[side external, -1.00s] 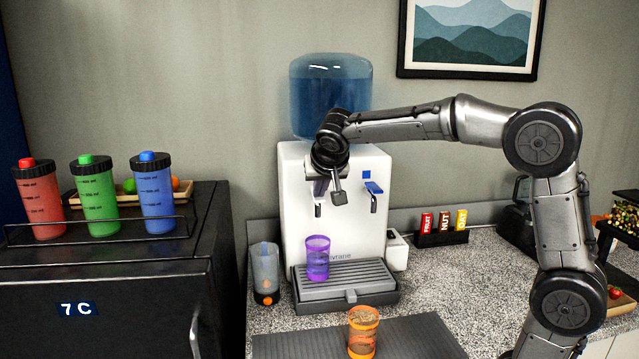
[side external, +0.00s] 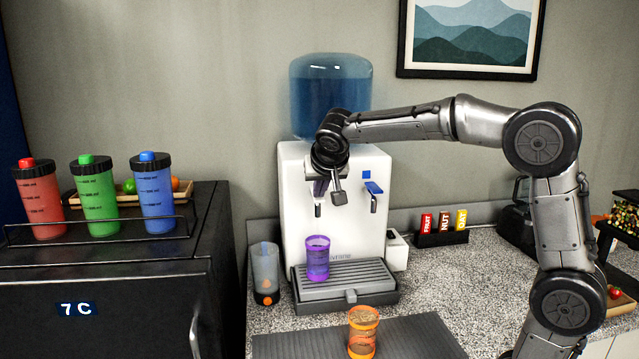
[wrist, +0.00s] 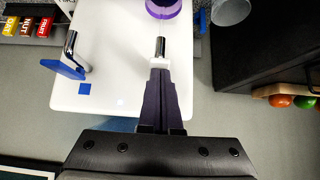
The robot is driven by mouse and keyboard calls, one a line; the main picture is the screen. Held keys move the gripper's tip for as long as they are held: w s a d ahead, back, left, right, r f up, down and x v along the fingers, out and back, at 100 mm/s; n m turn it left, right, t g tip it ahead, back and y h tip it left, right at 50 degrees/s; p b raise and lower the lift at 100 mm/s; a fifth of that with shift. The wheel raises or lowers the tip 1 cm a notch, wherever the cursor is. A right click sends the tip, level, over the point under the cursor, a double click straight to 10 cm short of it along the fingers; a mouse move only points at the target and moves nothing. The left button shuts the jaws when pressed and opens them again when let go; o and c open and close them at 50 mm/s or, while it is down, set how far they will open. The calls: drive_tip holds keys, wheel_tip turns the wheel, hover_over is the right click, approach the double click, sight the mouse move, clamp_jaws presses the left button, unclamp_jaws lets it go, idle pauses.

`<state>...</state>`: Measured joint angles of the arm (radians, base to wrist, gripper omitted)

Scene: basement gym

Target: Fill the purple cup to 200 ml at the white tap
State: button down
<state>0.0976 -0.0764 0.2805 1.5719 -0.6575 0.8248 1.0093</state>
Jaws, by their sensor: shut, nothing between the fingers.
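The purple cup (side external: 317,259) stands upright on the drip tray (side external: 345,279) of the white water dispenser (side external: 295,165), below the left spout. Its rim also shows at the top of the wrist view (wrist: 163,9). The water level in it is too small to read. My gripper (side external: 321,190) is at the left tap, above the cup. In the wrist view my fingers (wrist: 159,78) are shut, holding nothing, with their tips at the white tap lever (wrist: 158,62), seemingly touching it. The metal spout (wrist: 161,46) shows just beyond. I cannot clearly tell whether water runs.
The blue tap (side external: 373,190) is right of my gripper. A grey clear cup (side external: 265,272) stands left of the dispenser. An orange cup (side external: 362,332) stands on the dark mat (side external: 420,340) in front. Red, green and blue bottles stand on the black fridge (side external: 100,255) at left.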

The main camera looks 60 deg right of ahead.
idle(0.7)
drive_tip(key=shift+r, duration=0.9)
drive_tip(key=w+d+r+v, duration=0.1)
drive_tip(key=r+v, duration=0.1)
drive_tip(key=v, duration=1)
drive_tip(key=shift+r, duration=0.25)
